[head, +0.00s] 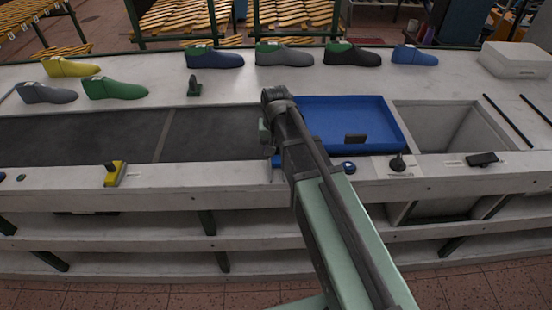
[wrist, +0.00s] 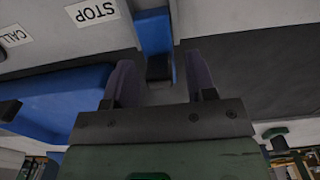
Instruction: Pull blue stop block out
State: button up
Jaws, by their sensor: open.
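The blue stop block (wrist: 153,30) shows at the top middle of the wrist view, with a dark end piece (wrist: 159,68) pointing towards my gripper. My gripper (wrist: 158,76) is open, one finger to each side of that dark end, with visible gaps; I see no contact. In the head view my gripper (head: 267,138) is over the front ledge at the tray's left edge, seen from behind. A small blue bit of the block (head: 276,162) shows below it; the rest is hidden by my arm.
A blue tray (head: 385,118) lies right of my arm, with an open bin (head: 432,125) beyond it. A dark belt (head: 90,135) runs left. A yellow block (head: 115,174) sits on the front ledge. Coloured shoe lasts (head: 285,54) stand along the back. A STOP label (wrist: 97,12) is near the block.

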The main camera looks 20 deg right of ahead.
aim_at(277, 173)
jog(key=shift+f, duration=0.1)
grip_shut()
jog(key=shift+s+a, duration=0.15)
jog(key=shift+s, duration=0.75)
jog(key=shift+s+a, duration=0.2)
jog(key=shift+s, duration=0.7)
jog(key=shift+s+a, duration=0.15)
jog(key=shift+s, duration=0.75)
grip_release()
notch_tip(277, 173, up, 11)
jog(key=p, duration=1.1)
